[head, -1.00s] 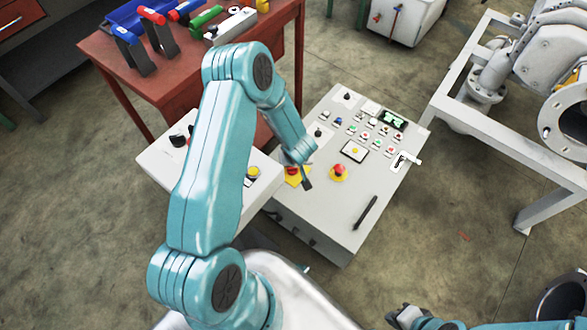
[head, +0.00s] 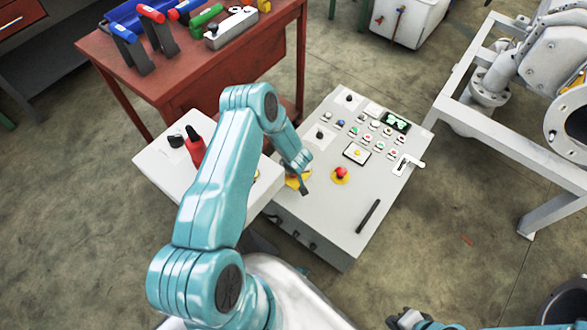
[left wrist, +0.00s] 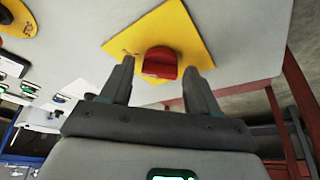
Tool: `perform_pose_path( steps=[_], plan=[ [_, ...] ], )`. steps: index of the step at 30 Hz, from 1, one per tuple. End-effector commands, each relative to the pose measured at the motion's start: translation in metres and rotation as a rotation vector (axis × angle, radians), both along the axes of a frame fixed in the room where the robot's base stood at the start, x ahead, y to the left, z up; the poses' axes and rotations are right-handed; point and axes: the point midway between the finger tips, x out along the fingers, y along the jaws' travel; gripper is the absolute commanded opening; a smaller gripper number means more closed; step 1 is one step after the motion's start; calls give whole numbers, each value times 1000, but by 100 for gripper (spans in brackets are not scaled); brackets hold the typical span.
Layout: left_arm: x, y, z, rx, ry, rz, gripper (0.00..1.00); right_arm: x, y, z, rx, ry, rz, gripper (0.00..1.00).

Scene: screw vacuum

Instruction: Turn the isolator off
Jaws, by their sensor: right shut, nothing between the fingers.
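The isolator, a red knob (left wrist: 160,62) on a yellow square plate (left wrist: 180,22), is on the grey control panel. My left gripper (left wrist: 159,68) is open, with one finger on each side of the knob and visible gaps between. In the head view my left gripper (head: 304,186) is at the panel's left front corner, hiding the knob; only a bit of the yellow plate (head: 291,182) shows. My right gripper (head: 404,317) is at the bottom edge, shut and empty, away from the panel.
The grey panel (head: 330,215) also has a red stop button (head: 341,173), small coloured buttons, a black bar handle (head: 368,216) and a white lever (head: 408,163). A side box (head: 160,160) bears a red handle (head: 195,147). A red workbench (head: 195,75) stands behind.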

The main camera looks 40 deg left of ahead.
Motion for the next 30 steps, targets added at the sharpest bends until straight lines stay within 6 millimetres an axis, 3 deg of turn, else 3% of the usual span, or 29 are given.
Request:
perform_pose_path(
  steps=[1,4,17,30],
  plan=[
    [0,0,0,0,0,0,42,0,0,0,0,0,0,0],
    [1,0,0,0,0,0,12,0,0,0,0,0,0,0],
    [2,0,0,3,-1,77,12,0,0,-1,0,0,0,0],
    [4,-1,-1,2,-1,446,12,0,0,-10,0,0,0,0]
  ],
)
